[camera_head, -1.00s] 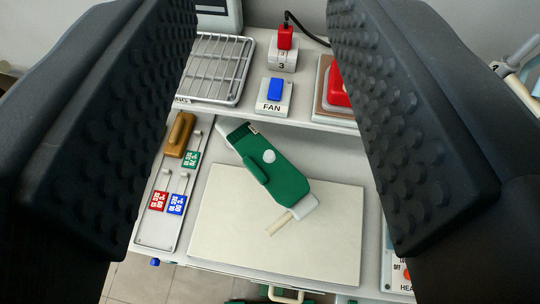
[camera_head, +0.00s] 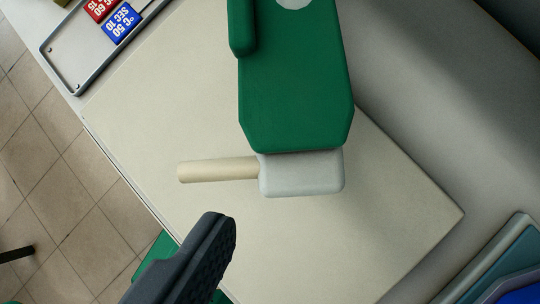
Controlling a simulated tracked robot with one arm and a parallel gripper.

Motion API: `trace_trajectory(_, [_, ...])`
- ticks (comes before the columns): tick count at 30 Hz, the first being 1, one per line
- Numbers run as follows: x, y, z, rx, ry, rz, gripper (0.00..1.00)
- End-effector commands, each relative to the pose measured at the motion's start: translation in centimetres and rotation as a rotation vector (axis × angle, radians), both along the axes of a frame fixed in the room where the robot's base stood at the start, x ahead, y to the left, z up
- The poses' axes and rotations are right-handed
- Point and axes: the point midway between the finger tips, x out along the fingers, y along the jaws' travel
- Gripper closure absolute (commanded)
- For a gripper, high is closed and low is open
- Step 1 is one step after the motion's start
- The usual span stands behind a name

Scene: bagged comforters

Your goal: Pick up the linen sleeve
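A green hand tool (camera_head: 293,85) lies on a pale cream board and runs off the top edge of the view. It has a light grey block (camera_head: 305,174) at its lower end and a beige tube (camera_head: 217,170) sticking out to the left of the block. I cannot tell for sure whether this beige tube is the linen sleeve. One dark, studded finger of my gripper (camera_head: 192,262) shows at the bottom, below the tube and apart from it. Its inner face has nothing against it. The other finger cannot be made out clearly.
The cream board (camera_head: 390,235) has bare room around the tool. A grey tray (camera_head: 75,62) with red and blue labelled tags stands at upper left. A blue and teal item (camera_head: 500,275) is at lower right. Tiled floor (camera_head: 60,190) lies beyond the left edge.

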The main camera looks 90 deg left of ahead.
Motion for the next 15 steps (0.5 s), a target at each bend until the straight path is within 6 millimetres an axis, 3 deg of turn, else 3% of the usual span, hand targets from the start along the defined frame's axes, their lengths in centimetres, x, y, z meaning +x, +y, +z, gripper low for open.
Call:
trace_trajectory(1, [-0.6, -0.3, -3.0, 0.008, 0.047, 0.034, 0.0])
trace_trajectory(6, [-2.6, -0.4, -9.0, 0.023, 0.138, 0.14, 0.0])
trace_trajectory(10, [-3.5, -0.4, -11.1, 0.031, 0.166, 0.182, 0.0])
trace_trajectory(15, [-2.8, 0.3, -11.7, 0.032, 0.173, 0.199, 0.0])
